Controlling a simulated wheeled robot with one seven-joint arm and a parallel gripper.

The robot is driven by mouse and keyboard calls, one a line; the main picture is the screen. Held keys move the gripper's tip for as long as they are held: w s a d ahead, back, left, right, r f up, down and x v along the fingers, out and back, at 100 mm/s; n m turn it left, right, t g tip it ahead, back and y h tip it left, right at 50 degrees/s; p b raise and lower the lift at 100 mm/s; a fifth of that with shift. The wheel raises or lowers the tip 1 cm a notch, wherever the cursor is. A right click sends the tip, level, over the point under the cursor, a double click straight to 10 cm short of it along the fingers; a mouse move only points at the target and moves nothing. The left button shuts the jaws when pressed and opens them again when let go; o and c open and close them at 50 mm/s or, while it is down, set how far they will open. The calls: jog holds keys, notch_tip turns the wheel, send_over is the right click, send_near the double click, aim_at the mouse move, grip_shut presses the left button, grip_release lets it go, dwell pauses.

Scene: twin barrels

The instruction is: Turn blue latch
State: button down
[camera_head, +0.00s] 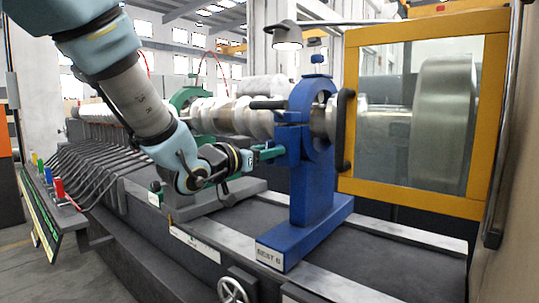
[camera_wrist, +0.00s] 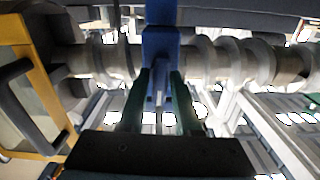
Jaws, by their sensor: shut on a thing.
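The blue rest stand (camera_head: 307,185) stands upright on the machine bed, its ring around the shaft. My gripper (camera_head: 272,153), with green fingers, reaches the left side of the stand at mid height. In the wrist view my gripper (camera_wrist: 160,88) has one finger on each side of a narrow blue part, which I take to be the blue latch (camera_wrist: 159,98). The fingers are shut on it. In the head view the latch is mostly hidden by the fingers, so its angle is hard to tell.
A lobed metal shaft (camera_head: 228,116) runs through the stand, with a green rest (camera_head: 186,97) farther back. A yellow-framed door (camera_head: 415,199) with a black handle (camera_head: 345,130) is close on the right. A handwheel (camera_head: 232,290) sits at the front.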

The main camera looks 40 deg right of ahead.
jog(key=m+b, duration=0.1)
jog(key=b, duration=0.1)
jog(key=m+b, duration=0.2)
jog(key=shift+s+f, duration=0.1)
jog(key=shift+f, duration=0.25)
jog(key=m+b, duration=0.5)
jog(key=b, duration=0.2)
jog(key=shift+s+f+m, duration=0.1)
jog(key=shift+m, duration=0.2)
jog(key=m+b, duration=0.4)
jog(key=b, duration=0.1)
jog(key=shift+s+d+m+b, duration=0.1)
jog(key=shift+m+b, duration=1.75)
jog(key=shift+m, duration=0.45)
jog(key=c, duration=0.8)
grip_release()
